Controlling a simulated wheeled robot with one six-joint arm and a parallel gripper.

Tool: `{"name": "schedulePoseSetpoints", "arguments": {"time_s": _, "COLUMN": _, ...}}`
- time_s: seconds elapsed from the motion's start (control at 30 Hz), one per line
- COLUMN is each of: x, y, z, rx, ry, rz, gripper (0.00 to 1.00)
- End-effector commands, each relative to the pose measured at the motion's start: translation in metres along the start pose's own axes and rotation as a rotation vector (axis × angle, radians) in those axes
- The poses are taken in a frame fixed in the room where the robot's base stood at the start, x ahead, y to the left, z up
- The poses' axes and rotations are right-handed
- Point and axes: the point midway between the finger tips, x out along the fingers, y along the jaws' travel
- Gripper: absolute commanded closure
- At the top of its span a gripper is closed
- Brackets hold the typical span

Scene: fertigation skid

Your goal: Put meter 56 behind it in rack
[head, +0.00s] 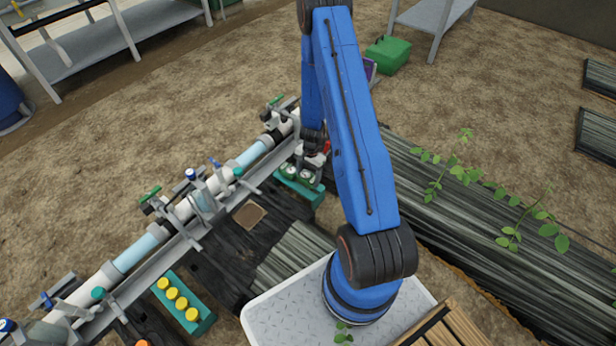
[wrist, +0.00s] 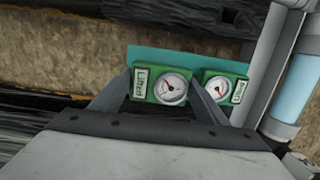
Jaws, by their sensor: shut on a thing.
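My gripper (wrist: 160,84) is shut on a green meter (wrist: 158,98) with a white round dial and a white label. I cannot read a number 56 on it. A second green meter (wrist: 237,76) with a similar dial and label is just to its right, outside the jaws. Both appear at a teal rack (wrist: 190,60); whether the held meter is seated or lifted cannot be told. In the head view the teal rack (head: 299,192) is beside the pipe line, with my gripper (head: 316,160) above it, partly hidden by my arm.
A pipe line (head: 185,210) with valves runs diagonally on the left. Another teal rack (head: 203,326) holds several yellow-capped items. Leafy plants (head: 510,225) stand on dark sheeting at right. A green box (head: 388,54) and grey bench (head: 430,18) are behind.

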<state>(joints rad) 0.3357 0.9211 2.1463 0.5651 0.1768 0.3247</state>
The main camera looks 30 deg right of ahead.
Motion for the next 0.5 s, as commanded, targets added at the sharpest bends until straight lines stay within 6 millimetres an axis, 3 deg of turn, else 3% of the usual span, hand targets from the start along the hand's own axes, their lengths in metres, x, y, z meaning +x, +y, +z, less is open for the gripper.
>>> {"name": "schedulePoseSetpoints", "arguments": {"time_s": 0.5, "x": 0.013, "y": 0.0, "z": -0.001, "rx": 0.001, "ry": 0.0, "rz": 0.001, "gripper": 0.56}}
